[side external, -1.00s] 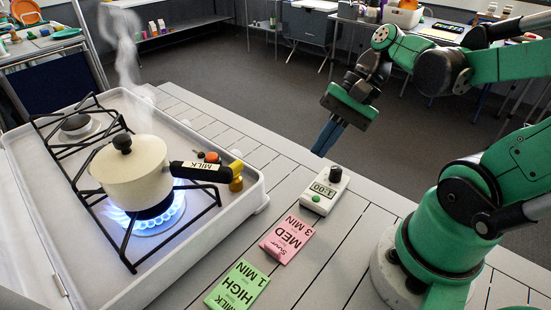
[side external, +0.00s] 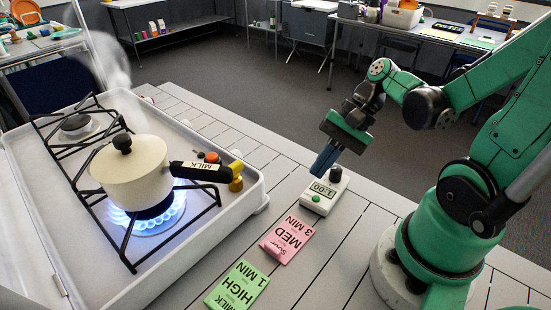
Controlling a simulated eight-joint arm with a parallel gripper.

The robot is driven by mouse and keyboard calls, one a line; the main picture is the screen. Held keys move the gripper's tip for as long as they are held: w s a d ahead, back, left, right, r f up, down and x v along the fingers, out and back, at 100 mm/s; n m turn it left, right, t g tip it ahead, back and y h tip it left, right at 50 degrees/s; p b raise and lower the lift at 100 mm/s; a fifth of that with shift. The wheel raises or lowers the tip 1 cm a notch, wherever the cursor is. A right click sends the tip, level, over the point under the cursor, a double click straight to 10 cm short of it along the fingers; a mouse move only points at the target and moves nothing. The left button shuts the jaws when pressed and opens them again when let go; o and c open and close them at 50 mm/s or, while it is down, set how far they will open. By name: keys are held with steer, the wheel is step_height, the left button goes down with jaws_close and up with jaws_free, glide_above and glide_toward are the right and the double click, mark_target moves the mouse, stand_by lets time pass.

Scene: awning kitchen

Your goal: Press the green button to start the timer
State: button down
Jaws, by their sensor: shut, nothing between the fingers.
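The white timer (side external: 322,196) lies on the slatted table right of the stove. Its display reads 1:00, with a black knob (side external: 336,173) at its far end. The green button (side external: 316,198) is on its near end. My gripper (side external: 319,172) is shut and empty, with its blue fingers pointing down toward the timer's far left side. The fingertips look just behind or above the display end; I cannot tell whether they touch it. The button is in plain view, a little nearer the camera than the fingertips.
A cream pot (side external: 136,172) with a handle marked MILK sits over a lit blue flame on the white stove (side external: 225,205). A pink card (side external: 287,240) and a green card (side external: 238,286) lie in front of the timer. The table between the timer and my base is clear.

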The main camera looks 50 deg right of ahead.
mark_target(318, 196)
steer(key=shift+f, duration=2)
stand_by(0.9)
steer(key=shift+r, duration=2.55)
